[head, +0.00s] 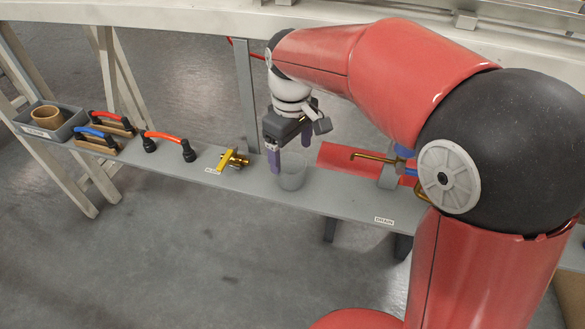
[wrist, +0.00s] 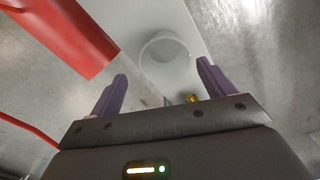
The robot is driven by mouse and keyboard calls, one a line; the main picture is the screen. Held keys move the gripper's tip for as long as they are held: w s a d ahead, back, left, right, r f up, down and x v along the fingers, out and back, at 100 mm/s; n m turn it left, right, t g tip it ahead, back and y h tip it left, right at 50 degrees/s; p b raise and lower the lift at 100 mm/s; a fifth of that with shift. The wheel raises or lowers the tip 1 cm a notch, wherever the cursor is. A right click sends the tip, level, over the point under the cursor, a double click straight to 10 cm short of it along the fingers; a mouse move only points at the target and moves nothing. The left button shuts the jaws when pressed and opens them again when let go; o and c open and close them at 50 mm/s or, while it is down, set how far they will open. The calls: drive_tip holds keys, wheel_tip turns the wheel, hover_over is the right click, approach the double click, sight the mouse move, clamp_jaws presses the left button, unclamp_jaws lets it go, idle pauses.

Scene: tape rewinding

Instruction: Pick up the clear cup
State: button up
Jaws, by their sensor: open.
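The clear cup (head: 291,171) stands upright on the narrow grey shelf (head: 330,200) in the head view. It also shows in the wrist view (wrist: 165,58) as a pale round rim ahead of the fingertips and between their lines. My gripper (head: 277,166) points down just above and beside the cup, its purple fingers partly overlapping the cup in the head view. In the wrist view the two purple fingers (wrist: 162,68) are spread wide with nothing held between them. I cannot tell from the pictures whether a finger touches the cup.
A red pipe (head: 345,158) with a brass rod lies close to the right of the cup. A brass valve (head: 233,158) sits to the left. Further left are red and blue handles (head: 170,140) and a grey bin (head: 50,122) with a brown ring. A grey post rises behind the shelf.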

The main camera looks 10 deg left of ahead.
sight(291, 171)
drive_tip(key=f, duration=0.4)
drive_tip(key=s+f, duration=0.1)
drive_tip(key=f, duration=0.1)
drive_tip(key=shift+r, duration=0.1)
drive_tip(key=c, duration=1.1)
